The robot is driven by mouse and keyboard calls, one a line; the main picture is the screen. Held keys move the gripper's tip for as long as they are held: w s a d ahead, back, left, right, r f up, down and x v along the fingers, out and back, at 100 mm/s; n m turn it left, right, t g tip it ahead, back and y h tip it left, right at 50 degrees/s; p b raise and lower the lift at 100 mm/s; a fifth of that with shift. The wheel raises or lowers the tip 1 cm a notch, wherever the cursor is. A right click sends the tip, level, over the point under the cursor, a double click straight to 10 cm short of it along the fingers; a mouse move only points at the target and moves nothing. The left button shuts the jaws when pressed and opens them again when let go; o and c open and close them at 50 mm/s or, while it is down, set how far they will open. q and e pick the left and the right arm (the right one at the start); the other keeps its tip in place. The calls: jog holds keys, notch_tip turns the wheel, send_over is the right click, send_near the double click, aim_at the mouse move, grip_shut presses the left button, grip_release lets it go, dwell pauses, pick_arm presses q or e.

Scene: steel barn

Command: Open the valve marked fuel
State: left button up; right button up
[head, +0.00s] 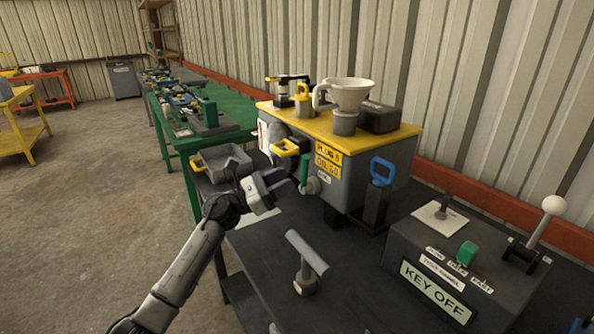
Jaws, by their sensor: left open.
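A grey engine box with a yellow top (385,144) stands on the dark bench. Its near face has yellow labels (328,156) and a small white label (323,177) that is too small to read. Beside that label is a green lever (305,170), standing roughly upright over a round grey fitting (312,186); this looks like the valve. My left gripper (280,183) is open, with its purple fingers pointing right, just left of the green lever. I cannot tell whether they touch it. My right gripper is out of view.
A yellow handle (286,147) and a blue handle (381,170) flank the lever. A grey T-handle (307,257) stands on the bench in front. A KEY OFF control box (404,236) is at right. A grey tray (221,161) lies behind my gripper.

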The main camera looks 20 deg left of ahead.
pick_arm(q)
jog(key=v, duration=0.8)
jog(key=shift+p, duration=0.4)
jog(key=shift+f, duration=0.1)
